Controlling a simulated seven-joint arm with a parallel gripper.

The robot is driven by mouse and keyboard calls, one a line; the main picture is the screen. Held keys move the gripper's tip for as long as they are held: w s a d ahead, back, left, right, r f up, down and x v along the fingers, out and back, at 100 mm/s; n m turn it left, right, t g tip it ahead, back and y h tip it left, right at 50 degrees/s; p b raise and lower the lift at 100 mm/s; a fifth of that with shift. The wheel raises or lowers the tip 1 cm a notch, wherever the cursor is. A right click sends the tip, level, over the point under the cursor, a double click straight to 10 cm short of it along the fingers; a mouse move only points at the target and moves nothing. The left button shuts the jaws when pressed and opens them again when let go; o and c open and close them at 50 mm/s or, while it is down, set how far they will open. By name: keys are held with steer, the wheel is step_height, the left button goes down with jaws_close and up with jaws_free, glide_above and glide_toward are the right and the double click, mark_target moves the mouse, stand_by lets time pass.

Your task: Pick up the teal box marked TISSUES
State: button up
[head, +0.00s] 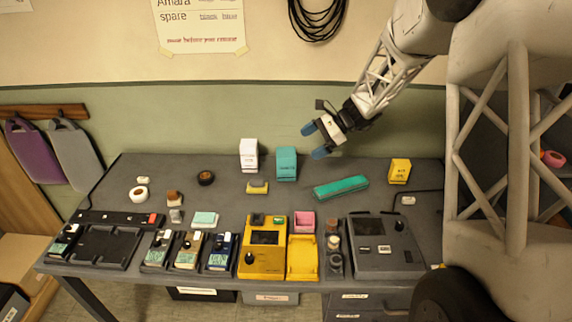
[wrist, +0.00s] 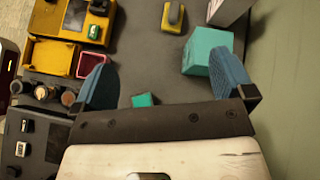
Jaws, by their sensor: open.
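The teal box (head: 286,161) stands upright near the back of the grey table in the head view; its lettering is too small to read. My gripper (head: 314,141) is open and empty, up and to the right of the box, with its blue fingers apart. In the wrist view the teal box (wrist: 203,50) shows beyond my gripper (wrist: 164,72), close to the right finger, which hides part of it. I see no contact between them.
A white box (head: 249,154) stands just left of the teal box, also in the wrist view (wrist: 229,9). A yellow block (head: 257,187) lies in front. A long teal case (head: 341,187) lies to the right, and a yellow box (head: 399,171) stands farther right. Devices line the front edge.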

mark_target(286, 155)
steer(key=w+a+f+m+y, duration=0.1)
steer(key=w+f+m+y, duration=0.1)
steer(key=w+f, duration=0.6)
steer(key=shift+w+a+f+m+t+y, duration=0.2)
steer(key=shift+w+f+m+t+y, duration=0.15)
steer(key=shift+w+m, duration=0.35)
steer(key=shift+a, duration=0.1)
steer(key=shift+x, duration=1.2)
steer(key=shift+a+f, duration=0.1)
steer(key=shift+x, duration=2.5)
steer(key=shift+s, duration=0.15)
steer(key=shift+c, duration=0.5)
